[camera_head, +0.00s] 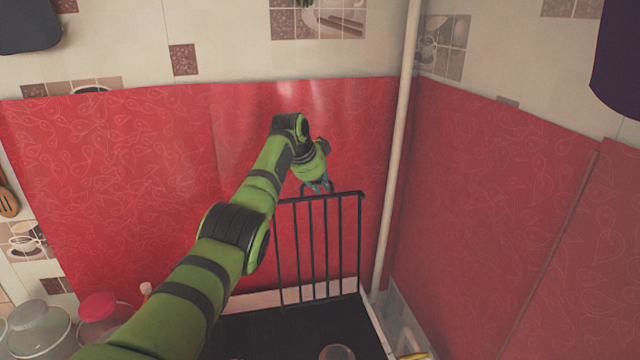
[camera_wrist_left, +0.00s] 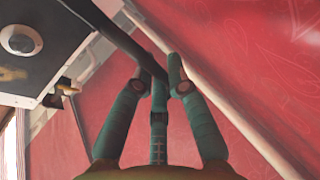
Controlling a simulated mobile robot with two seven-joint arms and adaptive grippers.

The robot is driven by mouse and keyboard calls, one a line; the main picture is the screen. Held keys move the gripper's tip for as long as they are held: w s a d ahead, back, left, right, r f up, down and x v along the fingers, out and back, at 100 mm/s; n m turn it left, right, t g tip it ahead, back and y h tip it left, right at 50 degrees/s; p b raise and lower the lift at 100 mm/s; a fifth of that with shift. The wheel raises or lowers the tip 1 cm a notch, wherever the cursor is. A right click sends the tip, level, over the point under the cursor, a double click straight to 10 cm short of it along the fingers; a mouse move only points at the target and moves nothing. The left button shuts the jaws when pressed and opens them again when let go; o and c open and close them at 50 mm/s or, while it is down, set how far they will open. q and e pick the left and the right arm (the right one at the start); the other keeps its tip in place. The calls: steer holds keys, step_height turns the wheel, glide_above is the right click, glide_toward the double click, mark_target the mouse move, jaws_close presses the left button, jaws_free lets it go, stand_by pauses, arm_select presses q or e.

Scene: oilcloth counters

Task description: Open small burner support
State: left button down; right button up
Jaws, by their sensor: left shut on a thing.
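The small burner support (camera_head: 326,250) is a black barred rack standing upright against the red wall in the head view. My left gripper (camera_head: 318,187) is at its top edge, by the small loop on the top bar. In the left wrist view, the teal fingers of the left gripper (camera_wrist_left: 164,80) are shut on a dark bar of the support (camera_wrist_left: 125,42). The exact contact is partly hidden by the fingers. My right gripper is not in view.
A pale vertical pipe (camera_head: 398,150) runs just right of the support. Jars, one with a red lid (camera_head: 97,306), stand at the lower left. Red oilcloth (camera_head: 110,170) covers the walls.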

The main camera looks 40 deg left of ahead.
arm_select(q)
steer(key=shift+r, duration=0.1)
steer(key=c, duration=1.5)
jaws_free()
steer(key=shift+d, duration=0.1)
steer(key=v, duration=1.2)
